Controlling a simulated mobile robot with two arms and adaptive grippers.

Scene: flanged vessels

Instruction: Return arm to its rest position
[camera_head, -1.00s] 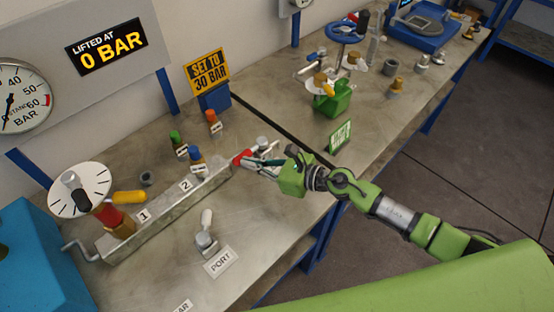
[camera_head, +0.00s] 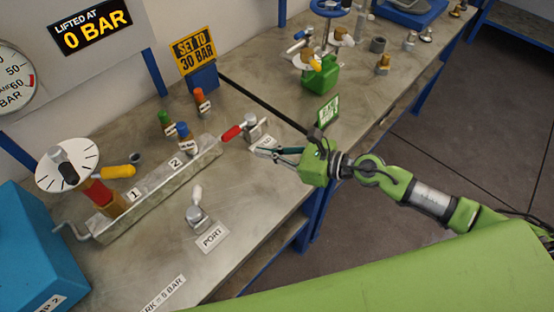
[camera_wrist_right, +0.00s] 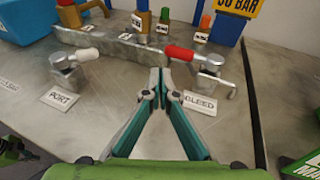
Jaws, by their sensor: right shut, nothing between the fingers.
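My right arm comes in from the right in the head view. Its green-bodied right gripper (camera_head: 265,151) is over the bench beside the BLEED valve, with nothing between its fingers. In the right wrist view the teal fingers (camera_wrist_right: 160,76) meet at their tips, shut and empty. The bleed valve's red handle (camera_head: 231,133) lies just beyond the fingertips, apart from them; it also shows in the wrist view (camera_wrist_right: 181,53). The BLEED label is partly covered by the fingers in the head view. My left gripper is not in view.
The metal bench (camera_head: 240,200) carries a long block (camera_head: 165,185) with gauge dial and yellow handle. A white-handled PORT valve (camera_head: 198,212) stands nearer. A blue box (camera_head: 35,250) is at left, a green container (camera_head: 322,75) farther back. The floor at right is clear.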

